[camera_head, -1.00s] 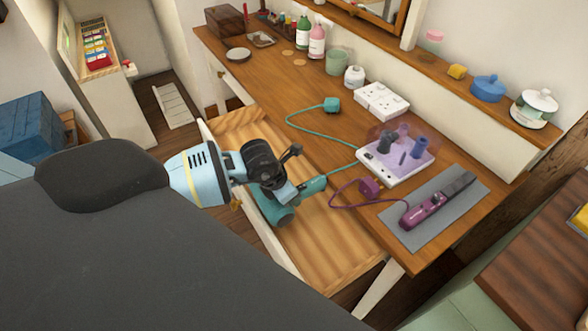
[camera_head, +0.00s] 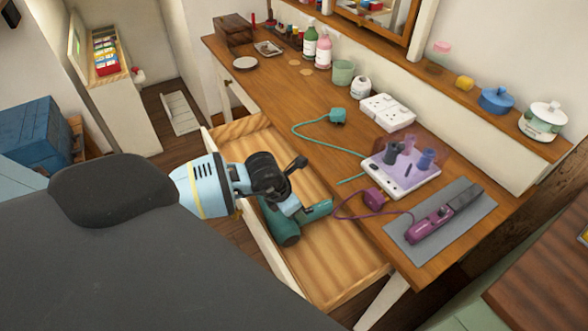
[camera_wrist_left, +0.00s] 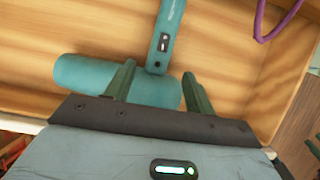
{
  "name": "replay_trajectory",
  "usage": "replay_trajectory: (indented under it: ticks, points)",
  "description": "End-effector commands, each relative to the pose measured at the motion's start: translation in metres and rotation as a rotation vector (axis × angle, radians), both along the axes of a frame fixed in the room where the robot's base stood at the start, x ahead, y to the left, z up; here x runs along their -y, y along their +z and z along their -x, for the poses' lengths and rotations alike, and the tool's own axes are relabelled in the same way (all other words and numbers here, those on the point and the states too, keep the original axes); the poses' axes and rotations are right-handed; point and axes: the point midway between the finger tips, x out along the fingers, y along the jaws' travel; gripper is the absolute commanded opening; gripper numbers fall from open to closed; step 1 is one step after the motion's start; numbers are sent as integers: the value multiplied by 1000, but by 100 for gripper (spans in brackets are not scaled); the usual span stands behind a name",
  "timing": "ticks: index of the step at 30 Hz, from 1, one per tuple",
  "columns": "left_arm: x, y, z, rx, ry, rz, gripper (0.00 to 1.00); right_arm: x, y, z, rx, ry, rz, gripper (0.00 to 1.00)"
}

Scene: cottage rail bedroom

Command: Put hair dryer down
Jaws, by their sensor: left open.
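The teal hair dryer (camera_head: 284,229) lies in the open wooden drawer (camera_head: 338,268) below the vanity top. Its handle points toward the desk in the head view. In the left wrist view, its barrel (camera_wrist_left: 82,72) lies across the wooden drawer floor and its handle (camera_wrist_left: 166,36) points up the picture. My left gripper (camera_head: 288,203) is right over the dryer, with its fingers (camera_wrist_left: 158,84) apart at the barrel near the handle's base. I cannot tell whether a finger touches it. My right gripper is not in view.
The desk top holds a teal plug and cord (camera_head: 337,116), a white outlet box (camera_head: 385,112), a white holder with attachments (camera_head: 402,178) and a purple styling iron (camera_head: 430,226) on a grey mat (camera_head: 465,222). Bottles stand along the back.

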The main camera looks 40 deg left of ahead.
Motion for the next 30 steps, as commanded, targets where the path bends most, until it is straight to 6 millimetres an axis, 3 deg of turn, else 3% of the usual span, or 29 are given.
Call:
replay_trajectory:
  ticks: [7, 21, 30]
  points:
    - [-3, 19, 4, 3, 0, -1, 54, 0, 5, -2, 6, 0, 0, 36]
    - [-15, 100, 35, 3, 0, -1, 54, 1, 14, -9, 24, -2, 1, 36]
    - [-18, 117, 43, 0, -1, 0, 54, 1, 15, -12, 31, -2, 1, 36]
